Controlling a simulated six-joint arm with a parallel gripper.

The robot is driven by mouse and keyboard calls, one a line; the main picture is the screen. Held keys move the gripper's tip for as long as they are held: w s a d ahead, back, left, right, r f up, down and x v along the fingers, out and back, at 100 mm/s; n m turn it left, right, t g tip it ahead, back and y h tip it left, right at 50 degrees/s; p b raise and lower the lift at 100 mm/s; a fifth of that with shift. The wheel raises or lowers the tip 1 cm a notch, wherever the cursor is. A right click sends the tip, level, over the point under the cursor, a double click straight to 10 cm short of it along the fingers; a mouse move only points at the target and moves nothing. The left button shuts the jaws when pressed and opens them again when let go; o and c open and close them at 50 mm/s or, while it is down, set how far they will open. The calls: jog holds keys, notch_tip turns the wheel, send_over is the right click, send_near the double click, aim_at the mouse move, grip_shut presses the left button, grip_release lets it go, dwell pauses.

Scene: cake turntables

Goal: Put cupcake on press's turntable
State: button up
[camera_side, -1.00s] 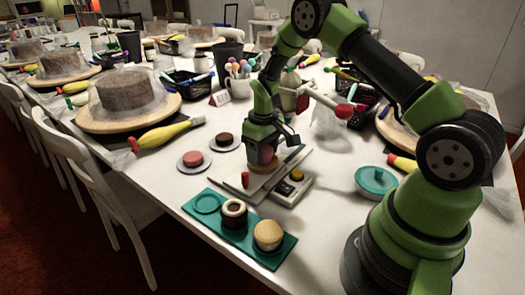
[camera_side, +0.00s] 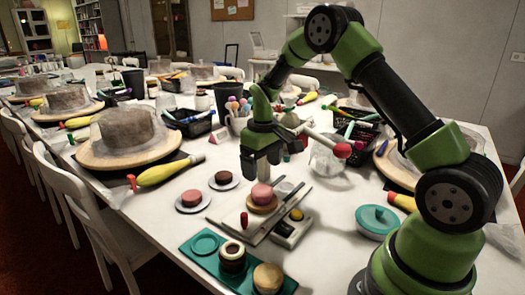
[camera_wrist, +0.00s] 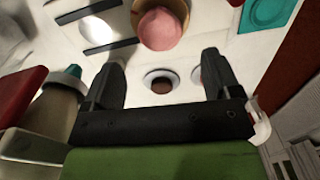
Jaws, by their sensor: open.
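A pink cupcake (camera_side: 262,193) sits upright on the round tan turntable (camera_side: 270,209) of the press, whose pale base (camera_side: 228,221) carries a red knob. The pink cupcake also shows at the top of the wrist view (camera_wrist: 160,28), with the tan disc around its edge. My gripper (camera_side: 262,171) is above and slightly behind the cupcake in the side view, apart from it. In the wrist view its two fingers (camera_wrist: 162,62) are spread and hold nothing. The cupcake lies beyond the fingertips. A small dark cake on a white plate appears between the fingers, farther below.
A teal tray (camera_side: 205,266) in front holds a dark cake (camera_side: 232,256) and a tan cake (camera_side: 267,277). Plates with a red-pink cake (camera_side: 191,198) and a brown cake (camera_side: 223,178) stand left. A scale-like device (camera_side: 292,228) and teal lidded dish (camera_side: 377,221) are right.

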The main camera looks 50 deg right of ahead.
aim_at(263, 189)
jog(key=s+a+r+t, duration=0.1)
jog(key=s+a+r, duration=0.2)
jog(key=r, duration=0.3)
jog(key=s+a+r+m+t, duration=0.1)
jog(key=s+a+r, duration=0.1)
jog(key=r, duration=0.3)
jog(key=s+a+r+t, duration=0.1)
jog(key=s+a+r, duration=0.2)
jog(key=r, duration=0.3)
jog(key=s+a+r+m+t+y, duration=0.2)
jog(key=s+a+t, duration=0.2)
jog(key=s, duration=0.9)
jog(key=shift+a, duration=0.65)
